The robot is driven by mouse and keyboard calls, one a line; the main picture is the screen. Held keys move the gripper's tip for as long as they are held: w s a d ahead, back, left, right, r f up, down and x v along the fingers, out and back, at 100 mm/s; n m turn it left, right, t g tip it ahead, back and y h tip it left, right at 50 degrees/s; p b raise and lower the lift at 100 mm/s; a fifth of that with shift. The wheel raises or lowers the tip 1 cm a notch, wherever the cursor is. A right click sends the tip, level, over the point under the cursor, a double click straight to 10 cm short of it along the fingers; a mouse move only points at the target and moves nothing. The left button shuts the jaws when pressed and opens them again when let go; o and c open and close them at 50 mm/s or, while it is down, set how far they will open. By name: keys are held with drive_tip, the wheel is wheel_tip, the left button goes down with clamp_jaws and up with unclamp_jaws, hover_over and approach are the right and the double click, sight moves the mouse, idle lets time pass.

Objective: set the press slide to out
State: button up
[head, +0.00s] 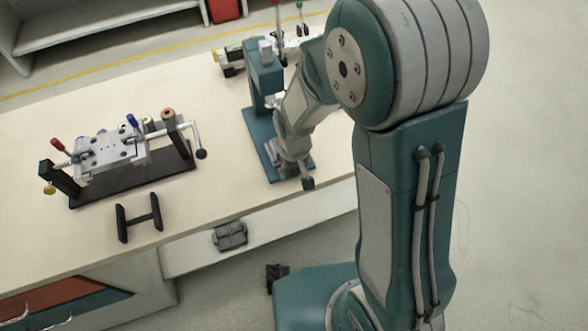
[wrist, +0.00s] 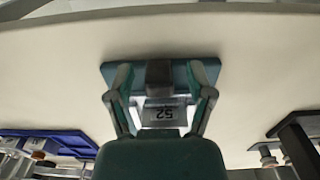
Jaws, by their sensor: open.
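The press (head: 264,85) is a teal frame on a teal base (head: 261,128), standing on the bench. My gripper (head: 297,165) is over the front of the base, partly hidden behind its own wrist. A dark knob (head: 308,184) shows at the base's front end. In the wrist view my gripper (wrist: 163,82) is open, one finger on each side of a dark block (wrist: 159,73). A silver plate marked 52 (wrist: 161,113), seemingly the press slide, lies between the fingers. I cannot tell whether the fingers touch the block. The slide's position along the base is hidden.
A clamp fixture (head: 112,150) on a dark base stands at the bench's left, with a black H-shaped stand (head: 138,215) before it. Another device with coloured knobs (head: 232,62) is behind the press. The bench top (head: 195,95) between fixture and press is clear.

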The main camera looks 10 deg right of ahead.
wheel_tip(320, 180, up, 12)
drive_tip(key=shift+f, duration=0.15)
idle(0.7)
drive_tip(key=s+d+r+m+t, duration=0.3)
drive_tip(key=s+d+r+t, duration=0.2)
drive_tip(key=s+d+r, duration=0.6)
wheel_tip(320, 180, up, 4)
drive_tip(key=shift+s+f+t, duration=0.2)
drive_tip(key=shift+s+t, duration=0.1)
drive_tip(key=shift+s, duration=0.55)
